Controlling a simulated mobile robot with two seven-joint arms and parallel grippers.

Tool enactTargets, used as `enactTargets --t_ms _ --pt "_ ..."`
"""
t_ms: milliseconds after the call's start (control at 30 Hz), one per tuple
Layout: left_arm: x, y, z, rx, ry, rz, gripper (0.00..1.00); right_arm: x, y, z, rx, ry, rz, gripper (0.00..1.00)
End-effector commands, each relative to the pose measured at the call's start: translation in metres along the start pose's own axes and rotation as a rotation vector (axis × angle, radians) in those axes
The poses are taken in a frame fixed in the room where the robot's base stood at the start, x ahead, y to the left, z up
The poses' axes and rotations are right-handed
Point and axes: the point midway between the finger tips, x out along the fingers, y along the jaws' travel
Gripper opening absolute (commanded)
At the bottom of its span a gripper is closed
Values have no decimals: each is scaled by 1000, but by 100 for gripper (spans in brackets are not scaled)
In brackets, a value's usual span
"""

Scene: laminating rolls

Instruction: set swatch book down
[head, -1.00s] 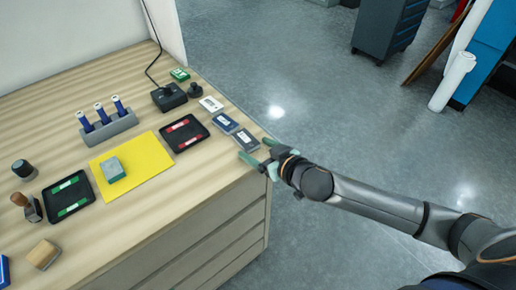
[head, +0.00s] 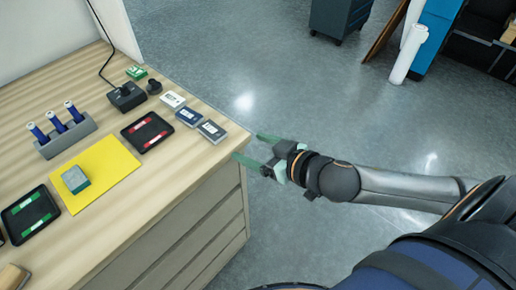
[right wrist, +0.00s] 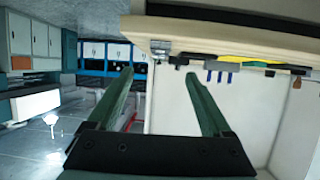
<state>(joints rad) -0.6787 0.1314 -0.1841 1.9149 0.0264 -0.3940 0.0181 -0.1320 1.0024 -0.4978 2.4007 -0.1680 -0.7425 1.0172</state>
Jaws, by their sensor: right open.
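Three small flat booklets lie in a row along the table's right edge in the head view: a white one (head: 172,99), a blue one (head: 188,115) and a dark grey one (head: 211,131) nearest my gripper. I cannot tell for certain which is the swatch book. My right gripper (head: 253,148) is open and empty, just off the table's right edge, apart from the dark grey booklet. In the right wrist view its green fingers (right wrist: 160,76) are spread with nothing between them. My left gripper is not in view.
The wooden table (head: 190,172) also holds a black tray with red strips (head: 147,132), a yellow sheet (head: 112,170) bearing a grey-green block (head: 75,179), a rack of blue rolls (head: 66,135) and a black device (head: 127,97). Open floor (head: 260,90) lies right of the table.

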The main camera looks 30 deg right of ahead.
Motion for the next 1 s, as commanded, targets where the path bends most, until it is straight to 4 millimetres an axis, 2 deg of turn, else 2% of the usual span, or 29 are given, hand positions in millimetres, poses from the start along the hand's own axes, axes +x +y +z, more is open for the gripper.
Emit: enactTargets --t_ms 233,367,467,600,800,900,1000 --pt "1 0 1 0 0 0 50 -11 -1 2 1 -3 -1 84" --pt "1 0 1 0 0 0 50 -3 -3 24 14 -30 0 84" --pt "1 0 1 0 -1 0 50 7 -6 58 29 -72 4 84" --pt "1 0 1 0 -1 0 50 16 -17 124 55 -151 16 84" --pt "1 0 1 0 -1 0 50 7 -42 216 91 -267 42 84" --pt "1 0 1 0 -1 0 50 0 -54 248 101 -308 52 84" --pt "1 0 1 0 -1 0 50 -7 -63 266 104 -335 59 86"
